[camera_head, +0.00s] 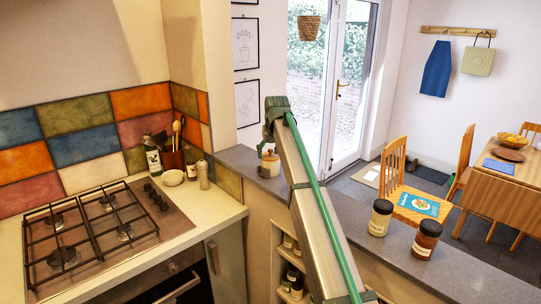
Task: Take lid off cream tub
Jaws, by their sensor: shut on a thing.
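A small cream pot with a tan lid and knob (269,165) stands on the grey counter ledge, just left of my arm. It looks like the cream tub, though it is small in the picture. Its lid appears to sit on top, and my arm lies close to its right side. My arm rises from the bottom of the view to a dark joint above and behind the pot.
Two labelled jars, one pale (380,219) and one reddish-brown (426,241), stand on the ledge (470,277) to the right. Shelves with jars (291,272) lie below.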

